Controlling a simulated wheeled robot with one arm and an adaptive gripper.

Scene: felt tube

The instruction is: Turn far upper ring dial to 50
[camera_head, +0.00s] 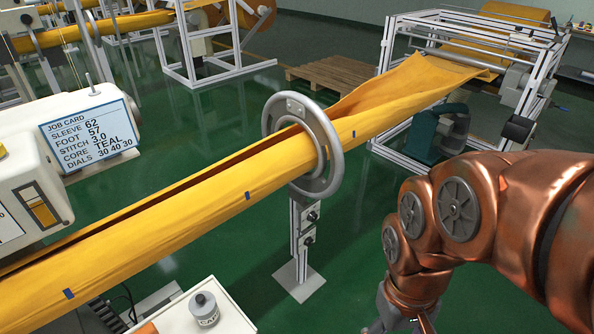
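A grey metal ring (334,163) stands on a post around the yellow felt tube (190,210). Two small dial boxes sit on the post below it: an upper dial (312,215) and a lower dial (308,239). Both are dark, and their settings are too small to read. My copper arm comes in from the right and bends down. My gripper (402,320) is at the bottom edge, to the right of and nearer than the post, apart from the dials. Its fingertips are cut off, so its opening cannot be told.
A job card (88,135) at left reads "DIALS 30 40 30". A white machine (30,160) stands at left, and a white surface with a grey canister (204,309) at the bottom. A white frame (400,75) stands behind my arm. Green floor (240,280) is clear around the post's foot.

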